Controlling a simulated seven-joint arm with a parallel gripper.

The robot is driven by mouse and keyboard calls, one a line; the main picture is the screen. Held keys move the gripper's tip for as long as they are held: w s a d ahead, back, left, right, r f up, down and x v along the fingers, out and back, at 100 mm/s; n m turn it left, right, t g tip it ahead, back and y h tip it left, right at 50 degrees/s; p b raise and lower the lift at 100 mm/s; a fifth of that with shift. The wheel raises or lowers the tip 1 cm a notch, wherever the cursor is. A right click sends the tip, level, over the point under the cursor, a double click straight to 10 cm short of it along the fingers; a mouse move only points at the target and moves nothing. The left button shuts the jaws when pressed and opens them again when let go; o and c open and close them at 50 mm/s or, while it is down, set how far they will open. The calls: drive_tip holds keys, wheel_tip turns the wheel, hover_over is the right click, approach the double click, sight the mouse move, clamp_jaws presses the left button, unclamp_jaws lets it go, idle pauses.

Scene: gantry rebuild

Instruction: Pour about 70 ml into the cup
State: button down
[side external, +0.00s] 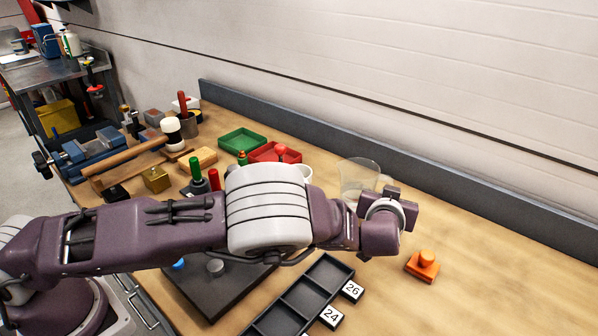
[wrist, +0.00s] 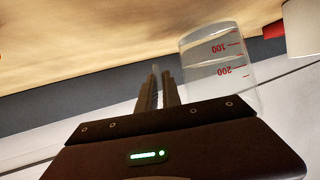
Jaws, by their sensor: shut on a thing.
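The clear beaker (side external: 357,176) stands out behind my wrist in the side view, close to upright. In the wrist view the beaker (wrist: 222,62) shows red marks reading 100 and 200, just right of my fingers. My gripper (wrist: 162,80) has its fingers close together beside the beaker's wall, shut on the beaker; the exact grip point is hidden. The liquid level is hard to make out. The white cup (side external: 305,172) is left of the beaker, partly hidden by my arm. It also shows at the wrist view's upper right edge (wrist: 304,27).
A red tray (side external: 262,154) and a green tray (side external: 241,141) lie behind my arm. An orange knobbed piece (side external: 424,263) sits on the table at right. A black compartment tray (side external: 300,298) with number tags is in front. The table at right is mostly clear.

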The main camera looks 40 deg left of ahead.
sight(381, 179)
drive_tip(key=shift+r, duration=0.1)
drive_tip(key=shift+s+a+r+n+t+h, duration=0.2)
drive_tip(key=shift+a+r+n+h, duration=0.2)
drive_tip(key=shift+a+r+n, duration=0.35)
drive_tip(key=shift+s+a+r+n+t+h, duration=0.2)
drive_tip(key=shift+a+r+n+h, duration=0.3)
drive_tip(key=shift+r, duration=0.4)
drive_tip(key=s+a+r+n+t+h, duration=0.1)
drive_tip(key=a+r+n, duration=0.3)
drive_tip(key=r, duration=0.4)
drive_tip(key=shift+s+a+r+t+h, duration=0.25)
drive_tip(key=shift+r+t+h, duration=0.1)
drive_tip(key=shift+h, duration=0.25)
drive_tip(key=shift+s+a+r+n, duration=0.1)
drive_tip(key=shift+a+n, duration=0.05)
drive_tip(key=shift+n, duration=0.4)
drive_tip(key=shift+s+a+r+n+h, duration=0.1)
drive_tip(key=shift+a+r+n+h, duration=0.1)
drive_tip(key=shift+r+n+h, duration=0.1)
drive_tip(key=shift+a+r+n+t, duration=0.25)
drive_tip(key=shift+r+n, duration=0.05)
drive_tip(key=shift+r, duration=0.15)
drive_tip(key=shift+s+a+r+n+p, duration=0.25)
drive_tip(key=shift+a+r+n+p, duration=0.1)
drive_tip(key=shift+a+r+n, duration=0.25)
